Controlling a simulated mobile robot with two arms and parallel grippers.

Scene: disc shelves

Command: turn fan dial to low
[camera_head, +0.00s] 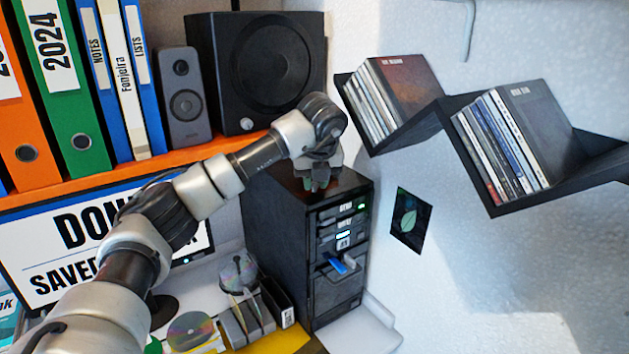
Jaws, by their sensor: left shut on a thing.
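My left arm reaches in from the lower left to a black tower unit (277,217) with several drive slots and small lights on its front. My left gripper (318,180) points down at the top of this tower, near its front edge. Its fingers are shut at what seems to be the fan dial, which is mostly hidden by them. A small bit of red and green shows beside the fingertips. The dial's setting cannot be read. My right gripper is not in view.
An orange shelf above the monitor (40,270) holds binders (62,90), a small speaker (181,98) and a large speaker (262,65). Black zigzag wall shelves (520,205) hold discs at the right.

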